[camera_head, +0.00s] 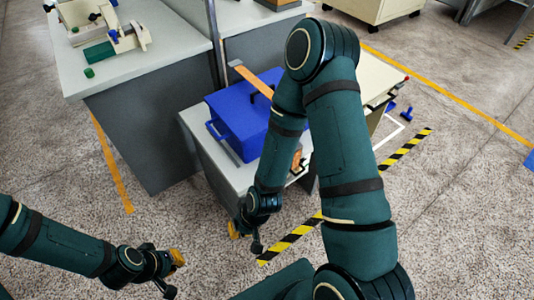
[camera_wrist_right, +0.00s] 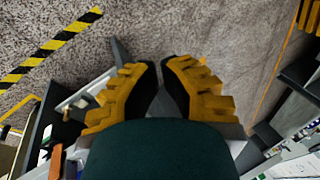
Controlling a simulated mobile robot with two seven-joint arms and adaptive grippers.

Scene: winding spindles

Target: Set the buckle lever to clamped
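A blue box (camera_head: 240,118) stands on the grey-topped low table, with an orange bar (camera_head: 254,81) slanting across its top. I cannot make out for sure which part is the buckle lever; my right arm covers the box's right side. My right gripper (camera_head: 234,230) hangs low in front of the table, apart from the box. In the right wrist view its yellow fingers with dark pads (camera_wrist_right: 161,72) stand a narrow gap apart, with only floor between the tips. My left gripper (camera_head: 178,258) is at the lower left over the floor, touching nothing; its finger gap is too small to read.
A small orange-brown block (camera_head: 297,158) is at the low table's front edge, partly behind my arm. A larger table (camera_head: 150,55) with a white and green fixture (camera_head: 110,38) stands at the back left. Yellow-black tape (camera_head: 290,238) marks the floor, which is clear at front.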

